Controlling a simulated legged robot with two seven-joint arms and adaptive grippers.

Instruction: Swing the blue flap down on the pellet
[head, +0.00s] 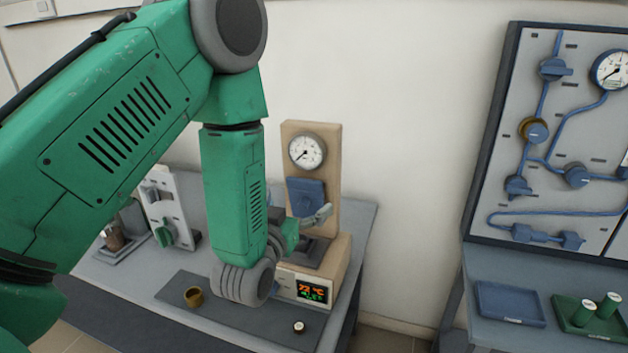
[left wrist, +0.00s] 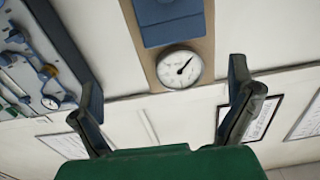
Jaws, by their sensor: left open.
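The blue flap (head: 306,196) stands upright against the tan upright of a bench device (head: 331,262), below a round dial gauge (head: 307,151). In the left wrist view the blue flap (left wrist: 168,22) shows at the top edge, with the gauge (left wrist: 180,68) below it. My left gripper (head: 318,216) is open and empty, just in front of the flap's lower part. Its two fingers also show apart in the left wrist view (left wrist: 164,75). A dark grey plate (head: 312,250) lies below the flap, partly covered by my left arm. I cannot make out a pellet on it. My right gripper is out of view.
A brass-coloured cup (head: 194,297) and a small dark piece with a pale top (head: 299,327) are on the dark mat (head: 240,318). A grey device with a green knob (head: 164,236) stands at left. A blue tray (head: 510,302) and green tray (head: 590,325) are on the right bench.

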